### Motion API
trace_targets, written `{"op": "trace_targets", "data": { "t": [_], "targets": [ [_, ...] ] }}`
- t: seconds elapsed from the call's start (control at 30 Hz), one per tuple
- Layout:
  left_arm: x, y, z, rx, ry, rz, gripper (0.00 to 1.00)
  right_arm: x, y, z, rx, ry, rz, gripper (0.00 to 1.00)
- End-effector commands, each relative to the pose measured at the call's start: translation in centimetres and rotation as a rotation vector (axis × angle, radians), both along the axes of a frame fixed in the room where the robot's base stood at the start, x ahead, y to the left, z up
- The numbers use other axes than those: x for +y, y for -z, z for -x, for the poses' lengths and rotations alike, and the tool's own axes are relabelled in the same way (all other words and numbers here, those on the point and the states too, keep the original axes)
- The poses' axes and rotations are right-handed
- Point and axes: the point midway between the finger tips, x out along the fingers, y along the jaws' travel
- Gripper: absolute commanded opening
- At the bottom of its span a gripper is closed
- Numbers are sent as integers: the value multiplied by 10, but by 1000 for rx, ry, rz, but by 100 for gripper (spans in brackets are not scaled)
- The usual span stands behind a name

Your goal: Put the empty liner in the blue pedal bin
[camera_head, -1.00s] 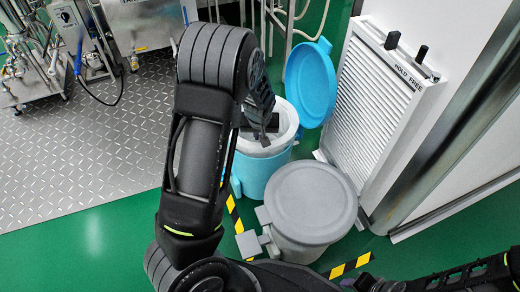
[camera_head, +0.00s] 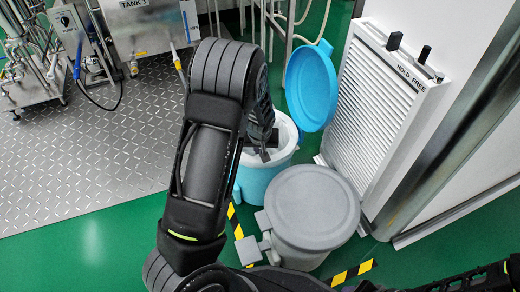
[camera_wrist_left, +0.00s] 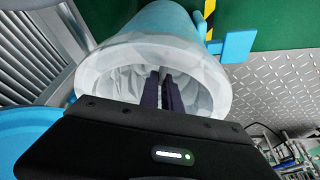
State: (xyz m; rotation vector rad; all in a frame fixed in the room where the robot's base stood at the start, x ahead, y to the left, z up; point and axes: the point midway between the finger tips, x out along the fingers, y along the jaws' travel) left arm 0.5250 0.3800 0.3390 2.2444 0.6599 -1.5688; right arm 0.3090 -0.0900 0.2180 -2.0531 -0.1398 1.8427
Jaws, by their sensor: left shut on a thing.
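The blue pedal bin (camera_head: 258,178) stands with its round blue lid (camera_head: 312,85) raised behind it. My left gripper (camera_head: 262,150) reaches down into its mouth and is partly hidden by my arm. In the left wrist view the pale, translucent liner (camera_wrist_left: 205,82) is spread as a wide, crumpled ring at the mouth of the blue bin (camera_wrist_left: 160,20). My left gripper's dark fingers (camera_wrist_left: 165,92) are shut on the liner, inside its ring; the pinched part is hard to see. My right gripper is not in view.
A grey bin (camera_head: 308,205) with a shut lid stands just in front of the blue one. A white louvred panel (camera_head: 375,110) and a metal post stand to the right. Washing equipment (camera_head: 150,30) stands at the back left.

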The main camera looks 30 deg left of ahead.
Motion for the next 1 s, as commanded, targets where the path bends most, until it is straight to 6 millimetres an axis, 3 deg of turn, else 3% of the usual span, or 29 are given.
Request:
{"op": "trace_targets", "data": {
  "t": [0.13, 0.2, 0.43, 0.77, 1.0],
  "targets": [
    [0, 3, 0, 0, 0, 0, 0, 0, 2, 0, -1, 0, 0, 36],
    [0, 2, 0, 0, 0, 0, 11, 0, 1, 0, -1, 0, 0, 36],
    [0, 2, 0, 0, 0, 0, 29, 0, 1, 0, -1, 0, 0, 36],
    [0, -3, 0, -1, 0, -1, 29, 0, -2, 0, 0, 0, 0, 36],
    [-6, -35, 8, -3, 2, 0, 29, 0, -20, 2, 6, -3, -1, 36]
  ]
}}
